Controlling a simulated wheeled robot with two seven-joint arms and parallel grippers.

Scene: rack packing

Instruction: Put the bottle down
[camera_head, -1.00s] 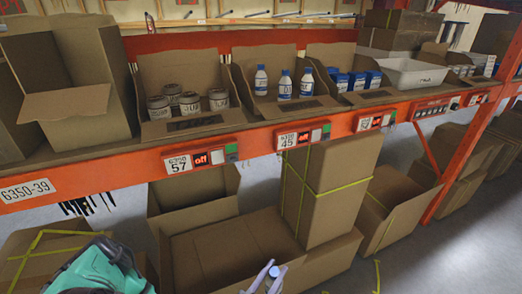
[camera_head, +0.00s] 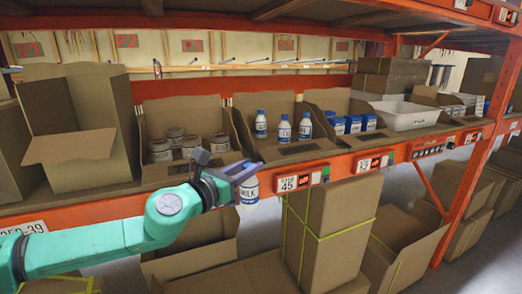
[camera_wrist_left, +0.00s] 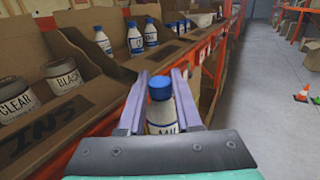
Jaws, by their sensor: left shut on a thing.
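My left gripper (camera_head: 246,176) is in front of the rack's orange shelf edge, between the jar bin and the bottle bin. It is shut on a white bottle (camera_head: 249,193) with a blue MILK label. In the left wrist view the bottle (camera_wrist_left: 160,112) stands upright between the two lavender fingers (camera_wrist_left: 160,100), blue cap up. In the head view the gripper hides its top. Several similar bottles (camera_head: 284,128) stand in the cardboard bin (camera_head: 243,118) to the right, behind the gripper. My right gripper is not in view.
Jars (camera_head: 176,140) sit in the bin to the left. Blue-and-white boxes (camera_head: 353,124) and a white tray (camera_head: 410,116) are farther right. The orange shelf edge (camera_head: 340,166) carries number displays. Cardboard boxes (camera_head: 330,225) stand below. An upper shelf (camera_head: 240,20) overhangs the bins.

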